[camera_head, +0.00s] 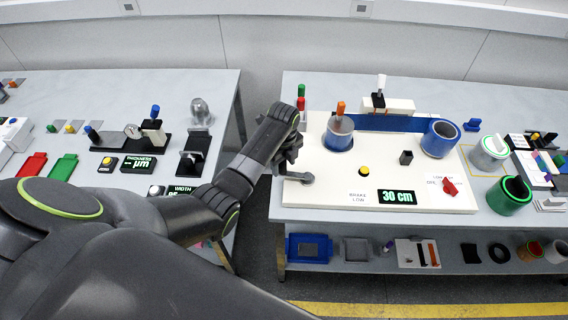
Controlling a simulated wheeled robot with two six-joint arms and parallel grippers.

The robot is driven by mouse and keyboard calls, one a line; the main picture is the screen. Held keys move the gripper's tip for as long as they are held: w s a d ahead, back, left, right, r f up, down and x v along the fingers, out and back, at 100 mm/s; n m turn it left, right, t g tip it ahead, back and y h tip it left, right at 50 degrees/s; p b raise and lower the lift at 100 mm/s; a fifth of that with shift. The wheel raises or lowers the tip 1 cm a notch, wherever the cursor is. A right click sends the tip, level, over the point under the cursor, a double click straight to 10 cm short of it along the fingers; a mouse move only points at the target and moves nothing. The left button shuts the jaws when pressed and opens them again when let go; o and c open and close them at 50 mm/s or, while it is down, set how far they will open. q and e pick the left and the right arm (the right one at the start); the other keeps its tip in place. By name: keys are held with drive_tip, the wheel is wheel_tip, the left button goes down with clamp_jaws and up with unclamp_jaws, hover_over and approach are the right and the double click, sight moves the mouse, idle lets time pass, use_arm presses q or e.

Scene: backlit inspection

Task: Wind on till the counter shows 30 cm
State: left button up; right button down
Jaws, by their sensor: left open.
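The counter (397,197) on the front of the white winding board (330,192) reads 30 cm in green digits. A blue web (388,122) runs between a spool with an orange handle (340,108) on the left and a blue roll (440,138) on the right. My left gripper (298,172) is open at the left edge of the board, its fingers pointing down beside a small grey knob (307,178). Whether it touches the knob I cannot tell. My right gripper is out of view.
A yellow button (363,171), a black block (406,157) and a red switch (450,186) are on the board. Green (510,195) and white (488,152) rolls stand to the right. A signal light stands behind my left wrist. A second table with gauges is on the left, across a gap.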

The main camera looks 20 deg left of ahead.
use_arm(q)
wheel_tip(320, 180, up, 2)
drive_tip(key=shift+r+p, duration=0.1)
drive_tip(key=shift+p, duration=0.2)
drive_tip(key=shift+r, duration=2.55)
